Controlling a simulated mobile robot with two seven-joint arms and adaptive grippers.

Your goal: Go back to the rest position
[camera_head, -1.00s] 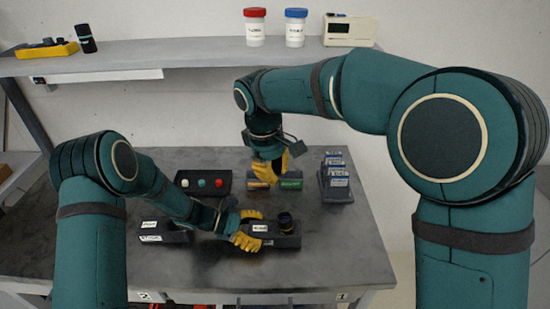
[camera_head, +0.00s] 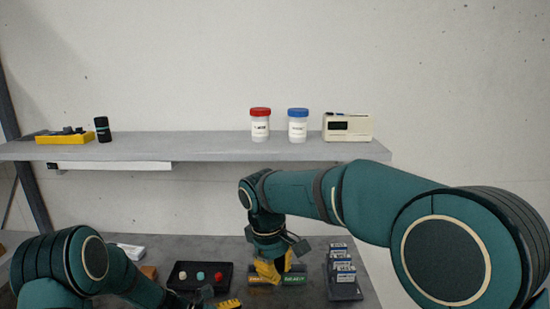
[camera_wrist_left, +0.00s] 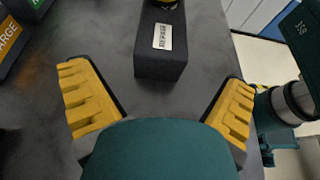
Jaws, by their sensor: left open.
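My left gripper (camera_wrist_left: 158,90) is open and empty in the left wrist view, its yellow fingers spread wide. A dark block with a white label (camera_wrist_left: 162,38) stands on the table ahead of it, apart from both fingers. In the head view only a yellow tip of my left gripper (camera_head: 229,303) shows at the bottom edge. My right gripper (camera_head: 273,269) points down at the orange and green labelled holder (camera_head: 292,281) and partly hides it. I cannot tell whether it touches the holder or how far its fingers are apart.
The shelf (camera_head: 220,147) behind holds a red-lidded jar (camera_head: 260,127), a blue-lidded jar (camera_head: 297,128), a cream device (camera_head: 347,128) and a yellow tray (camera_head: 63,139).

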